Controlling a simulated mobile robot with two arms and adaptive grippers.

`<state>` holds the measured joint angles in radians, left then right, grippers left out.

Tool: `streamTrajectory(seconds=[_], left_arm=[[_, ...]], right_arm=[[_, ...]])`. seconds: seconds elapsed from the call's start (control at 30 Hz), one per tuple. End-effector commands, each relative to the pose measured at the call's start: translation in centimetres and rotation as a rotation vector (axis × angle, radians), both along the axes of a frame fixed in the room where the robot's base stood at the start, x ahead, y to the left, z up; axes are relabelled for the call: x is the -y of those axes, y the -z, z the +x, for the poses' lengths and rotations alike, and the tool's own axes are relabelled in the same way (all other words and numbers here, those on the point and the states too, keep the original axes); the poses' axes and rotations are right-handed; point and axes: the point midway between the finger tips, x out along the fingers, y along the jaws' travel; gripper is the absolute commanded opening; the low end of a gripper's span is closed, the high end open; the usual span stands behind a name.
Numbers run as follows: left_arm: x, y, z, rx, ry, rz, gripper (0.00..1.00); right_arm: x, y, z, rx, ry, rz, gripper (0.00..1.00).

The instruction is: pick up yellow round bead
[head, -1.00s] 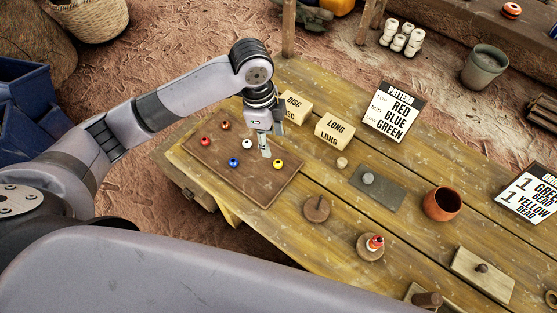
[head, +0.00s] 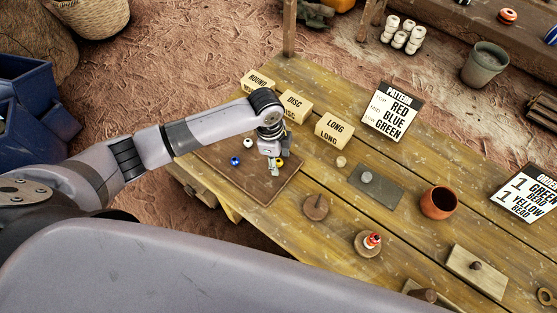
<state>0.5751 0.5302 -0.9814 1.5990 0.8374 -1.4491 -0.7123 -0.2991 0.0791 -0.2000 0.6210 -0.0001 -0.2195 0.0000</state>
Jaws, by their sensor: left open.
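The yellow round bead (head: 280,162) lies on the brown board (head: 262,190) at the left end of the table, partly hidden by my gripper. My left gripper (head: 274,172) is open, pointing down right beside the bead at its left and front. I cannot tell whether a finger touches the bead. A blue bead (head: 235,161) and a white bead (head: 248,143) lie on the same board, to the left. The rest of the board's beads are hidden behind my arm. My right gripper is not in view.
Blocks marked ROUND (head: 258,81), DISC (head: 295,106) and LONG (head: 334,129) stand behind the board. A wooden peg stand (head: 316,207), a grey slab (head: 377,187), an orange-brown cup (head: 439,202) and a peg with stacked beads (head: 369,243) stand to the right.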

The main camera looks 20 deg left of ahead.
Motion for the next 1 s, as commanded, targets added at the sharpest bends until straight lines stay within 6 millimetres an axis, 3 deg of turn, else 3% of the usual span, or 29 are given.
streamTrajectory(seconds=[0.13, 0.7, 1.0], left_arm=[[0.00, 0.01, 0.00, 0.000, 0.000, 0.000, 0.45], [-0.02, -0.03, 0.01, 0.000, 0.000, 0.000, 0.07], [-0.01, -0.27, 0.05, 0.001, 0.000, 0.000, 0.07]], right_arm=[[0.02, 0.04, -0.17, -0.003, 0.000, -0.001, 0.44], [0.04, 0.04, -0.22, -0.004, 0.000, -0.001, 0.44], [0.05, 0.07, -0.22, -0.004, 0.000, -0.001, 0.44]])
